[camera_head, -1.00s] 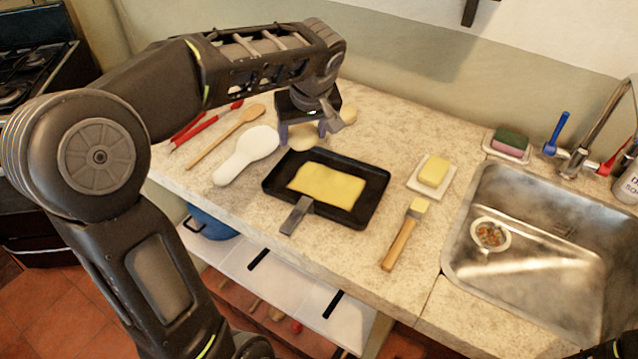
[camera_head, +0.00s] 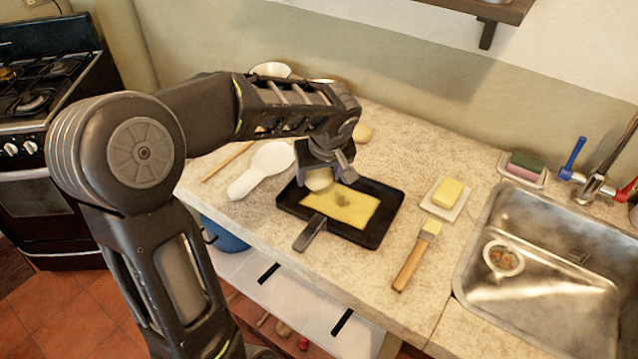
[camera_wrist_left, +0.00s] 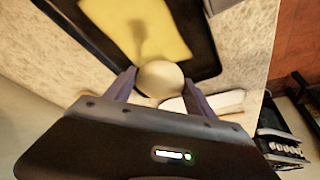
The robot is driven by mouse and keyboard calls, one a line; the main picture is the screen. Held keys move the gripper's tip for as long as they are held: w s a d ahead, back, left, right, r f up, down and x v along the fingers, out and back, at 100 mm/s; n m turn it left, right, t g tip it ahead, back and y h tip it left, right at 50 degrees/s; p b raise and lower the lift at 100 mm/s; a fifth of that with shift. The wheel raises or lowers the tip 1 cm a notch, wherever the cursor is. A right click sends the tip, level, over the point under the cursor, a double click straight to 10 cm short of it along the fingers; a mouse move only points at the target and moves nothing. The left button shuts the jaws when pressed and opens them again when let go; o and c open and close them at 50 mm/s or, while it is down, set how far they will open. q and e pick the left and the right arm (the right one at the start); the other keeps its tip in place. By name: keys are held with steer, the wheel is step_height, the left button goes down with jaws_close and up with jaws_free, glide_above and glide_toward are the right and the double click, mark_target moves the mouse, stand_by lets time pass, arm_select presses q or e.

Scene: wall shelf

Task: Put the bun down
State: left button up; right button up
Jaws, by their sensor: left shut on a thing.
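My left gripper (camera_head: 327,178) is shut on a pale round bun (camera_head: 318,181), over the left back part of the black square pan. In the left wrist view the bun (camera_wrist_left: 160,79) sits between the two fingers. The black pan (camera_head: 393,213) lies on the counter with its handle toward the front edge. A flat yellow sheet (camera_head: 345,209) lies in it, with a dark shadow on it. Whether the bun touches the pan is unclear. A second pale round piece (camera_head: 363,132) lies on the counter behind the gripper. My right gripper is not in view.
A white spoon rest (camera_head: 262,170) lies left of the pan. A butter block (camera_head: 448,191) on a white dish and a wooden brush (camera_head: 412,262) lie to the right. The sink (camera_head: 540,270) is at far right. Counter behind the pan is mostly clear.

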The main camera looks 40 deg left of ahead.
mark_target(319, 185)
arm_select(q)
steer(key=shift+f, duration=1.65)
steer(key=shift+f, duration=0.2)
steer(key=o, duration=1.4)
steer(key=shift+r, duration=0.1)
steer(key=shift+r, duration=0.1)
steer(key=shift+r, duration=0.2)
steer(key=v, duration=1.1)
steer(key=shift+s+d+r, duration=0.1)
steer(key=shift+s+r, duration=0.1)
steer(key=shift+r, duration=0.15)
